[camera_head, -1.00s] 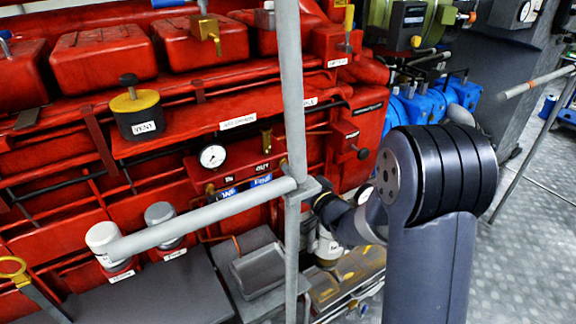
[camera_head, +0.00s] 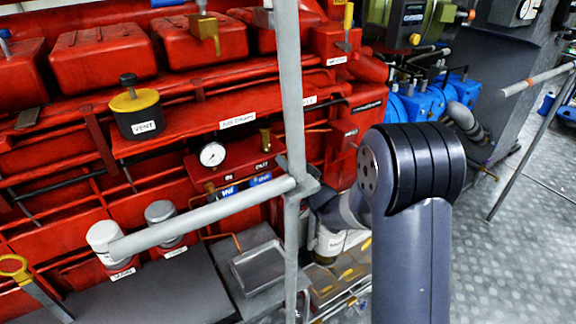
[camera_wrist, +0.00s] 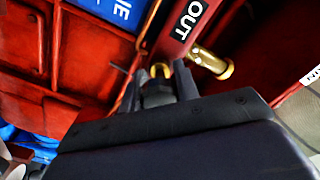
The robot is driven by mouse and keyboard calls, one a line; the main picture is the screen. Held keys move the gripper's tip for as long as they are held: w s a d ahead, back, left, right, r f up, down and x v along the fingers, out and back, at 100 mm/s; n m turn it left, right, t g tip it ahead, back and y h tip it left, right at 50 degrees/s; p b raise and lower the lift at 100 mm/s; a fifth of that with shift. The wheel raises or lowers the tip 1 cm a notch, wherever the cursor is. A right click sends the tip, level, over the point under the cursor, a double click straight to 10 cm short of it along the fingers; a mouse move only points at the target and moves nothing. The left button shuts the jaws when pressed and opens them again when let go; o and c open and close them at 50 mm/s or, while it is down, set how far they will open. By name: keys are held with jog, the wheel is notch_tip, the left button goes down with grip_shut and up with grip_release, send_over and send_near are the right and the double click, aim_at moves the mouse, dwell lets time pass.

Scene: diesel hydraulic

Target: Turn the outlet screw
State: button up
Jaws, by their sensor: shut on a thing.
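The outlet screw (camera_wrist: 160,70) shows as a small brass end between the two dark fingers in the wrist view, close to the OUT label (camera_wrist: 189,18). My gripper (camera_wrist: 158,84) is shut on it, and the fingers hide most of the screw. There, the grey post and my arm largely hide my gripper and the screw.
A brass fitting (camera_wrist: 212,60) juts out right beside the fingers in the wrist view. A grey vertical post (camera_head: 291,100) and a slanting grey rail (camera_head: 205,216) stand before the engine.

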jog(key=c, duration=0.4)
jog(key=shift+f+b, duration=0.1)
jog(key=shift+b, duration=0.3)
jog(key=shift+f+n+b, duration=0.15)
jog(key=shift+n+b, duration=0.85)
jog(key=shift+b, duration=0.2)
jog(key=n+b, duration=0.2)
jog(key=b, duration=0.1)
jog(key=shift+n, duration=0.3)
jog(key=n+b, duration=0.5)
jog(key=shift+b, duration=0.3)
jog(key=n+b, duration=0.4)
jog(key=n, duration=0.2)
jog(key=shift+n+b, duration=0.35)
jog(key=shift+n, duration=0.05)
jog(key=n+b, duration=0.3)
jog(key=n, duration=0.3)
jog(key=shift+r+b, duration=0.2)
jog(key=shift+b, duration=0.1)
